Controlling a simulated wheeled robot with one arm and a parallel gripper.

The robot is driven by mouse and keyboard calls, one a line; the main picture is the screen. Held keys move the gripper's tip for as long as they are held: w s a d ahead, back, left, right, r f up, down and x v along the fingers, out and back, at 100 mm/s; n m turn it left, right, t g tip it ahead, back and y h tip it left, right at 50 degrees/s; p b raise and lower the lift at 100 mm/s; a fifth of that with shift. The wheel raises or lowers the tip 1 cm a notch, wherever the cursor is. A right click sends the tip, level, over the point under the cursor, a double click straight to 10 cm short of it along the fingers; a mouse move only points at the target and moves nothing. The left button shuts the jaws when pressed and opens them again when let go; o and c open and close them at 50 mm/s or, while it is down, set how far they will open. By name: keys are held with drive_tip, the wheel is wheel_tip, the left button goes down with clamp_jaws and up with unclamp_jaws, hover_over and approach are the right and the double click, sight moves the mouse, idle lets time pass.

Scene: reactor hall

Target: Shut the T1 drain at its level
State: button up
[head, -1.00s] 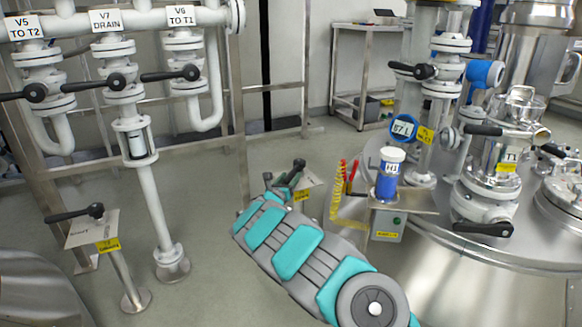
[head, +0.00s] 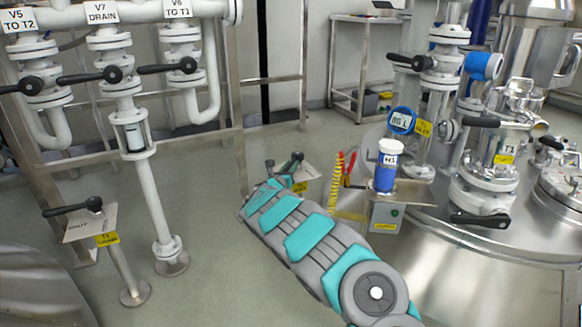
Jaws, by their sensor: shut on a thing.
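The T1 drain is a floor stand at the middle, with a tilted pale plate (head: 313,174), a yellow tag and a dark lever (head: 294,160). The tag is partly hidden by my arm. My gripper (head: 273,171) is at the far end of the teal and grey arm, at the left side of this plate. It is shut on the lever's handle; the fingertips are small and mostly hidden. The T1 tank (head: 455,225) stands at the right. Its round blue level display (head: 402,121) seems to read 65 L, in small digits.
A similar stand with a lever (head: 90,208) is at the left. Labelled pipes and valves V5, V6 and V7 (head: 103,75) rise behind it. A blue-bodied H1 unit (head: 386,175) stands right of the drain plate.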

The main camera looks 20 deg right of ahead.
clamp_jaws()
idle(0.9)
